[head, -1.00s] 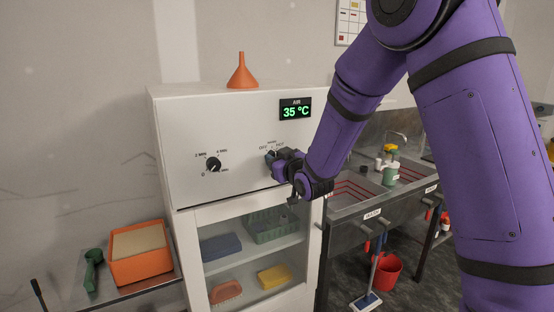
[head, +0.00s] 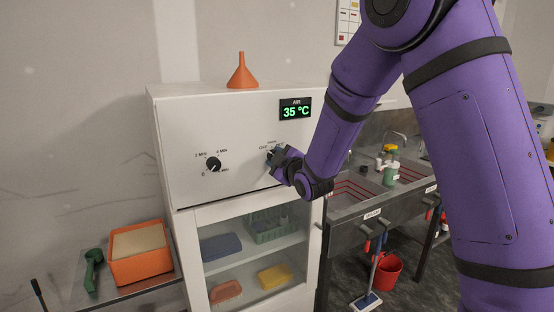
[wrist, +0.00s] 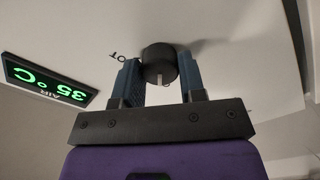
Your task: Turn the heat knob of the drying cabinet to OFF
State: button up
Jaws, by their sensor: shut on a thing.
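The drying cabinet (head: 180,130) is white, with a green 35 °C display (head: 295,109) that also shows in the wrist view (wrist: 47,82). My gripper (head: 274,158) is at the right-hand knob on its front panel. In the wrist view, my gripper (wrist: 160,72) is shut on the dark round heat knob (wrist: 159,60), one blue finger on each side. A short white mark shows on the knob, pointing toward my palm. A label beside the left finger is partly hidden and upside down. In the head view my gripper covers most of the knob and some lettering.
A second black knob (head: 213,164), a timer with minute marks, sits left on the panel. An orange funnel (head: 242,72) stands on top of the cabinet. A glass door below shows coloured items on shelves. A sink bench (head: 345,232) stands to the right.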

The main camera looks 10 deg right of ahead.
jog(key=shift+n, duration=0.4)
jog(key=o, duration=0.9)
jog(key=shift+s, duration=0.15)
jog(key=v, duration=1)
jog(key=shift+s, duration=0.3)
jog(key=shift+d+r, duration=0.1)
jog(key=s+d+r+m+g+h, duration=0.4)
jog(key=s+d+r+m+g, duration=0.15)
jog(key=s+d+m, duration=0.35)
jog(key=s+r+m+g, duration=0.1)
jog(key=s+m+g, duration=0.1)
jog(key=s, duration=0.6)
jog(key=s+r+m+g, duration=0.1)
jog(key=s+g, duration=0.1)
jog(key=s, duration=0.5)
jog(key=s+d+r+m+g+h, duration=0.1)
jog(key=s+m+g, duration=0.1)
jog(key=s, duration=0.6)
jog(key=shift+s+m+g, duration=0.3)
jog(key=shift+g, duration=0.05)
